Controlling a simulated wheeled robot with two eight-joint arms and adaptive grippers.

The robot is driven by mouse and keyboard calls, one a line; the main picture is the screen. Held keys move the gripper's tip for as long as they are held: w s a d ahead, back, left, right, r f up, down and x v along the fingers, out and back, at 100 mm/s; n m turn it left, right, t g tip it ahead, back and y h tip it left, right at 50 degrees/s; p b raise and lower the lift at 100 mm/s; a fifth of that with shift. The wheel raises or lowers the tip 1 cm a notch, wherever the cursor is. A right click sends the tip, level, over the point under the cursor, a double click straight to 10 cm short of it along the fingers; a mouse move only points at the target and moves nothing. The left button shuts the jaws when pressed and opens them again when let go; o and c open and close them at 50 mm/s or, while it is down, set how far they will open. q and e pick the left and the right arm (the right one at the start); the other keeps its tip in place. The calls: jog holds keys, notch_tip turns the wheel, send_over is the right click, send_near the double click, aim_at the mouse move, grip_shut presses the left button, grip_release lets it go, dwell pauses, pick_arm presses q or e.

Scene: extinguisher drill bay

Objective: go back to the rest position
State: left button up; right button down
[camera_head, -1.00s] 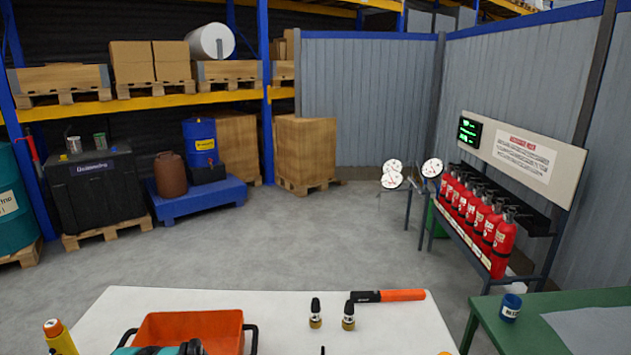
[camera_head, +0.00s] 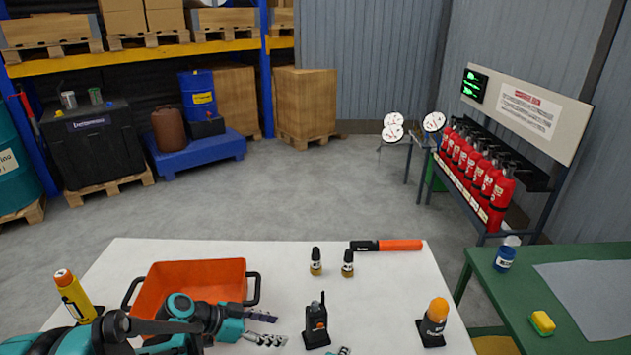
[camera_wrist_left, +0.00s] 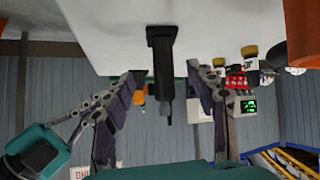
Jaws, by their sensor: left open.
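My left gripper (camera_head: 272,329) is open and empty over the near part of the white table, just left of the black handheld radio (camera_head: 316,322). Its two fingers also show spread apart in the left wrist view (camera_wrist_left: 165,95), with the dark radio (camera_wrist_left: 163,65) seen between and beyond them; I see no contact. A teal and grey tip (camera_head: 342,350) at the bottom edge seems to be part of my right gripper; its jaws cannot be made out. The rest position is not marked in view.
The white table (camera_head: 390,290) bears an orange tray (camera_head: 195,280) beside my left arm, a yellow flashlight (camera_head: 74,295), two brass-based black fittings (camera_head: 316,262), an orange-black baton (camera_head: 387,245) and an orange beacon (camera_head: 434,318). A green table (camera_head: 500,300) stands right.

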pick_arm(q)
jog(key=s+a+r+n+t+y, duration=0.1)
jog(key=s+a+r+n+y, duration=0.2)
jog(key=s+n+y, duration=0.2)
jog(key=s+a+r+n+t+y, duration=0.2)
jog(key=s+a+r+n+y, duration=0.2)
jog(key=s+n, duration=0.3)
jog(key=s, duration=0.4)
jog(key=shift+y, duration=0.4)
pick_arm(e)
jog(key=s+d+r+m+g+y, duration=0.2)
jog(key=s+d+r+m, duration=0.4)
jog(key=d+m, duration=0.5)
jog(key=s+m+y, duration=0.1)
jog(key=s+m, duration=0.1)
jog(key=shift+s+d+m, duration=0.25)
jog(key=shift+d+m, duration=0.05)
